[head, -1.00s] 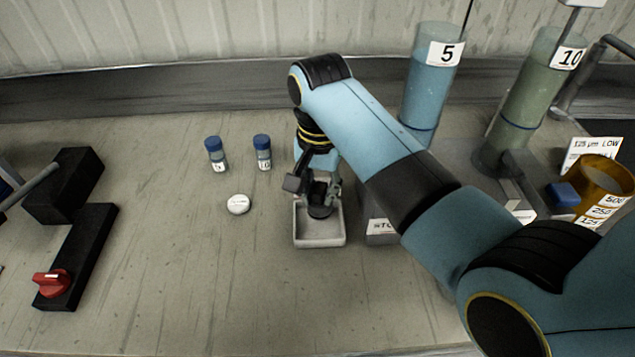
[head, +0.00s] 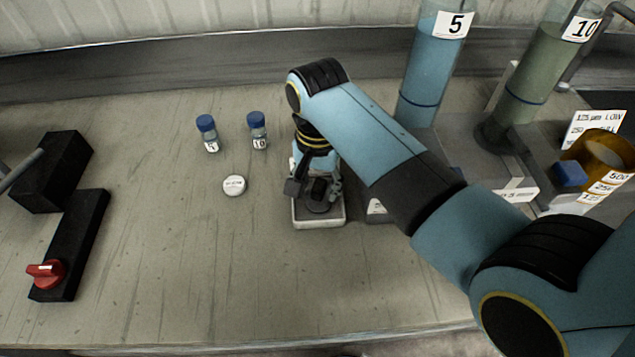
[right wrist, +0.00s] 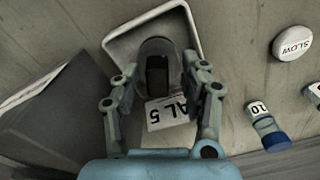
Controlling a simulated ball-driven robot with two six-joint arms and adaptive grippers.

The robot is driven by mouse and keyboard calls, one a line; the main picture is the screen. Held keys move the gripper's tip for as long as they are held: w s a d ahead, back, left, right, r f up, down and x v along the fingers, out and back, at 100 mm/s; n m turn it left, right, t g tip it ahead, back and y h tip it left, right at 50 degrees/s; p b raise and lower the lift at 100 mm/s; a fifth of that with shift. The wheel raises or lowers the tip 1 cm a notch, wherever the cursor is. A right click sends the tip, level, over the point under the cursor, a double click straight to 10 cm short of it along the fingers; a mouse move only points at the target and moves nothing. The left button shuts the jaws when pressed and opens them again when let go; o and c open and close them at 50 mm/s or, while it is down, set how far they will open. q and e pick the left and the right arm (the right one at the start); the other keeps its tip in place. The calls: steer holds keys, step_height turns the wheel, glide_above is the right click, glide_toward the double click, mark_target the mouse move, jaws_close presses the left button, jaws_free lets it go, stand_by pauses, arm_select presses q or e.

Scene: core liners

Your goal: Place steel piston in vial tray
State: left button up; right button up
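The vial tray (head: 320,224) is a small pale open tray on the bench in the middle of the head view. Its rim also shows at the top of the right wrist view (right wrist: 122,38). The steel piston (head: 321,206) is a dark round piece, with a black upright part seen between my fingers in the right wrist view (right wrist: 157,72). My right gripper (head: 315,191) is over the tray, its fingers on either side of the piston and seemingly closed on it. The piston is over or inside the tray; contact with the floor cannot be told. My left gripper is not in view.
Two blue-capped vials (head: 207,133) (head: 257,130) and a white disc (head: 234,186) stand left of the tray. Tall cylinders marked 5 (head: 430,65) and 10 (head: 535,85) are at right. A black block with a red knob (head: 46,274) is at left. The front bench is clear.

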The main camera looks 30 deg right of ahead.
mark_target(318, 186)
steer(key=shift+s+r, duration=0.1)
steer(key=shift+s, duration=0.05)
step_height(318, 186, up, 12)
steer(key=shift+r+b, duration=0.15)
steer(key=shift+b, duration=0.3)
stand_by(0.5)
